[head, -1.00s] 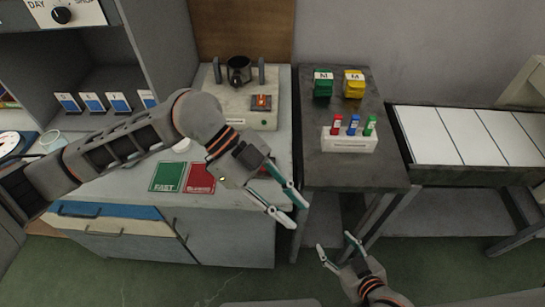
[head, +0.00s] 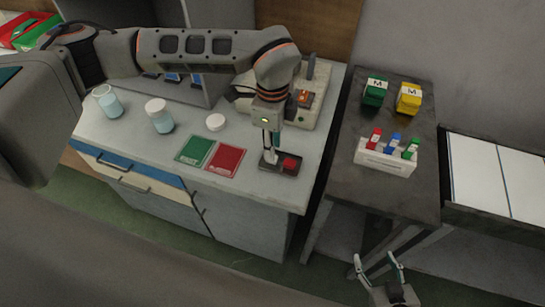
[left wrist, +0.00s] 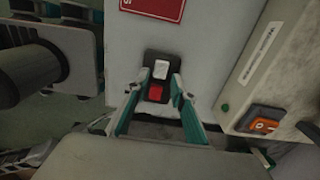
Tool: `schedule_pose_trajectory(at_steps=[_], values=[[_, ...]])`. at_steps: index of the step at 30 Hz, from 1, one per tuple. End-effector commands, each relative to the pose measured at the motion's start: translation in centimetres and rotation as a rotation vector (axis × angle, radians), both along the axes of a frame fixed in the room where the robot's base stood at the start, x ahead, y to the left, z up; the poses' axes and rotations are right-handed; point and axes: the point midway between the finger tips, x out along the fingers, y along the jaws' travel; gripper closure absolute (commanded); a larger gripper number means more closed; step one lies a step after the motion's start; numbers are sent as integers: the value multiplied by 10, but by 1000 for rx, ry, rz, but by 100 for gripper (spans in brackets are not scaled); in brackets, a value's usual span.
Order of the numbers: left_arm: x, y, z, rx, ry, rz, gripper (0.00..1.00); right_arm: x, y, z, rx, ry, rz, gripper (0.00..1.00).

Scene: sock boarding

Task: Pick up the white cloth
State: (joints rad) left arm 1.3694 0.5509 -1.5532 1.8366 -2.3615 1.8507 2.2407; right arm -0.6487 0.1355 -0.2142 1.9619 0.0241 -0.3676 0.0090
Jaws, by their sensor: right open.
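A small black tray (left wrist: 146,58) holds a white folded patch (left wrist: 161,69), which looks like the white cloth, next to a red one (left wrist: 155,93). The tray is on the grey counter, right of the red card, and also shows in the head view (head: 263,168). My left gripper (head: 270,155) points down over the tray's white side. In the left wrist view its fingers (left wrist: 158,80) are apart, with the patches between or just beyond their tips; contact cannot be told. My right gripper (head: 377,262) is open and empty, low at front right, away from the counter.
Green (head: 195,150) and red (head: 226,159) cards lie left of the tray. A beige device (head: 322,95) with an orange switch stands behind it. Jars (head: 159,116) and a round white lid (head: 215,122) stand further left. A dark side table (head: 352,190) holds coloured bottles and boxes.

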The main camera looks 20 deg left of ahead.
Motion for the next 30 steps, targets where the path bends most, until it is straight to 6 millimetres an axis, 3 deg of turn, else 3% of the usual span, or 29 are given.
schedule_pose_trajectory(at_steps=[4, 9, 16, 18, 19, 30], values=[[0, -1, -23, 0, 3, 0, 75, 1, 0, 3, 0, -1, -1, 45], [1, -1, -36, 0, 2, -1, 75, 1, -1, 3, -1, -1, 0, 45], [1, -1, -37, -1, 1, -2, 75, 0, -2, 3, -3, -2, 2, 45], [1, -1, -37, -1, 1, -2, 88, 0, -2, 3, -4, -2, 1, 45], [1, -1, -37, -1, 1, -2, 90, 1, -2, 3, -4, -1, 1, 45], [1, -1, -36, -1, 1, -2, 91, 1, -2, 3, -5, -2, 1, 45]])
